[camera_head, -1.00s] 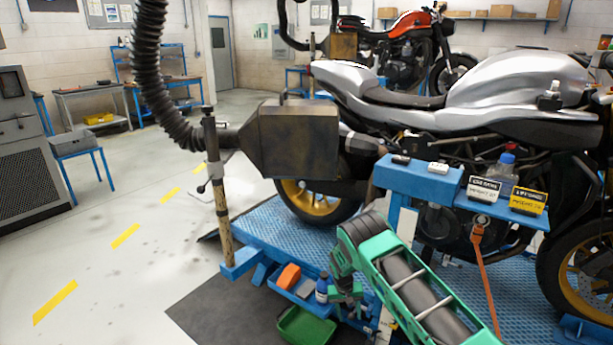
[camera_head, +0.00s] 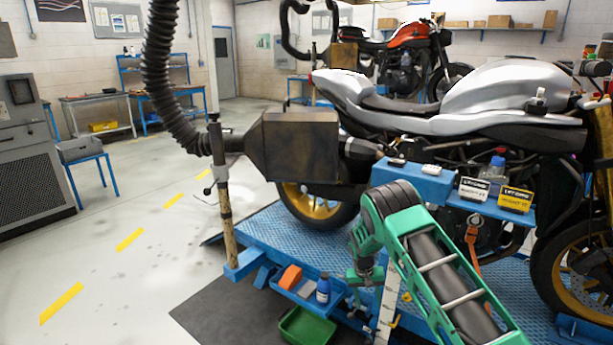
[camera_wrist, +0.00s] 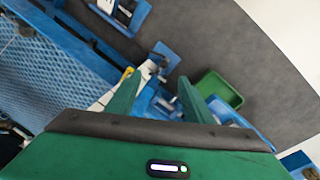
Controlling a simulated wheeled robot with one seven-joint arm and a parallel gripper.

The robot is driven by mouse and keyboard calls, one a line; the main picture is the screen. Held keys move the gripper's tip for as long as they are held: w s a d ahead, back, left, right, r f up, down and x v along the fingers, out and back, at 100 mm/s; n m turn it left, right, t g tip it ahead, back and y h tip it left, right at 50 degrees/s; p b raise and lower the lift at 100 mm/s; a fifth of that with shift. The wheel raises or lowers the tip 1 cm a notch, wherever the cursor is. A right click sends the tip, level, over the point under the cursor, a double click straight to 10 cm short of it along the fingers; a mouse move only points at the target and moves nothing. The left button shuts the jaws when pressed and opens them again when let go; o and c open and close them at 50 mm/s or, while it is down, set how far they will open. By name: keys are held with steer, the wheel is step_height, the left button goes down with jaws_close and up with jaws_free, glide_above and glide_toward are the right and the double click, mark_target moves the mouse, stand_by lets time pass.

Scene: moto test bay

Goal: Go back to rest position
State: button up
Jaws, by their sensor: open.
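My gripper (camera_head: 364,276) hangs from my green arm in front of the blue lift platform, pointing downward. In the wrist view its two green fingers (camera_wrist: 160,98) are spread apart with nothing between them. It is right of a small blue tray (camera_head: 338,297) on the platform's near side and above the green bin's level. No object is held. The fingertips are small and partly unclear in the head view.
The tray carries an orange block (camera_head: 290,277) and a blue bottle (camera_head: 323,288). A green bin (camera_head: 308,326) is below it. A silver motorcycle (camera_head: 500,90) stands on the lift (camera_head: 262,234). A blue shelf (camera_head: 425,184) holds small boxes behind my arm. Open floor lies left.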

steer(key=s+d+r+m, duration=0.1)
steer(key=s+d+r, duration=0.1)
steer(key=d+r, duration=0.35)
steer(key=s+d+r, duration=0.2)
steer(key=r, duration=0.7)
steer(key=s+d+r+m, duration=0.1)
steer(key=s+d+r, duration=0.1)
steer(key=d+r, duration=0.35)
steer(key=s+d+r+m, duration=0.1)
steer(key=s+d+r, duration=0.3)
steer(key=s+r, duration=0.85)
steer(key=s+d+r+m+y, duration=0.1)
steer(key=s+d+r, duration=0.1)
steer(key=s+r, duration=0.5)
steer(key=s+d+r+y, duration=0.1)
steer(key=s+r, duration=0.1)
steer(key=s, duration=0.8)
steer(key=s+a+m, duration=0.1)
steer(key=s+a, duration=0.1)
steer(key=s, duration=1.5)
steer(key=shift+s+r, duration=0.15)
steer(key=shift+r, duration=0.05)
